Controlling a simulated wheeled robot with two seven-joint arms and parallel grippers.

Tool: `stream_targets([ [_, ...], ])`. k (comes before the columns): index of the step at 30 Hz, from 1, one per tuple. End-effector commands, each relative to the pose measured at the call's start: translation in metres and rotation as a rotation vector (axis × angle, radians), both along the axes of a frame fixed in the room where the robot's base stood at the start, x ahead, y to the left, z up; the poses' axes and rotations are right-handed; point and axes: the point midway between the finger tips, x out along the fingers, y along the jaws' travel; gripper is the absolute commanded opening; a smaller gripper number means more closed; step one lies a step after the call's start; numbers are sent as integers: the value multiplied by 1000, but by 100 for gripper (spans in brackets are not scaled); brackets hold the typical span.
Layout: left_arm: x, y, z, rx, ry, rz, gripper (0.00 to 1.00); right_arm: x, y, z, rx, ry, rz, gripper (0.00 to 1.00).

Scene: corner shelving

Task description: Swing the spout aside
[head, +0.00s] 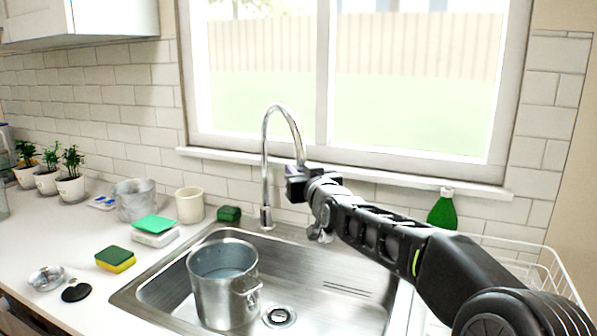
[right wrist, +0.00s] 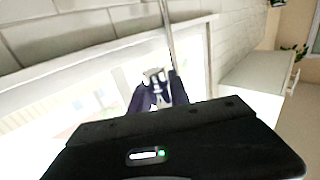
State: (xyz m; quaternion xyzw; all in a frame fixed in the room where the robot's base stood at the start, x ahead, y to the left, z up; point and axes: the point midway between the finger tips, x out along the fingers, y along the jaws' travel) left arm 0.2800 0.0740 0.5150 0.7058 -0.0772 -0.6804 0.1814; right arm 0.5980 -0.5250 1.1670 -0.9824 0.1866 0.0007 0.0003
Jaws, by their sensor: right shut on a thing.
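The chrome spout (head: 283,112) rises behind the sink in the head view and arches to the right. My right gripper (head: 297,172) is at the spout's downturned end and is shut on it. In the right wrist view the spout (right wrist: 167,32) comes down between the two dark fingers of my right gripper (right wrist: 158,85). The gripper's body hides part of the spout's tip in the head view. My left gripper is not in view.
A metal pot (head: 215,290) stands in the sink (head: 335,290) below the spout. A green bottle (head: 442,210) and a white wire rack (head: 545,265) are at the right. The window (head: 400,85) is close behind. Cups, sponges and potted plants line the left counter (head: 75,235).

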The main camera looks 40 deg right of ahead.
Motion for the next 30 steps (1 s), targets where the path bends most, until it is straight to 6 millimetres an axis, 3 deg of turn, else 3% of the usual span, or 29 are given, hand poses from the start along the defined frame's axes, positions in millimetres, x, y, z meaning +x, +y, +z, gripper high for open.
stream_targets([
  [4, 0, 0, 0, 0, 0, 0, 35, 0, 1, 4, -3, -8, 1, 0],
  [5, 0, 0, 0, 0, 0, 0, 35, 0, 1, 4, -3, -8, 1, 24],
  [12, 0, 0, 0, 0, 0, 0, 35, 0, 0, 3, -2, -5, 0, 44],
  [23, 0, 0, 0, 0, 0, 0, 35, -5, 2, 1, 0, -3, 0, 44],
  [30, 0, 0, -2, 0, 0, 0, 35, -35, 13, 2, 0, -5, -1, 44],
])
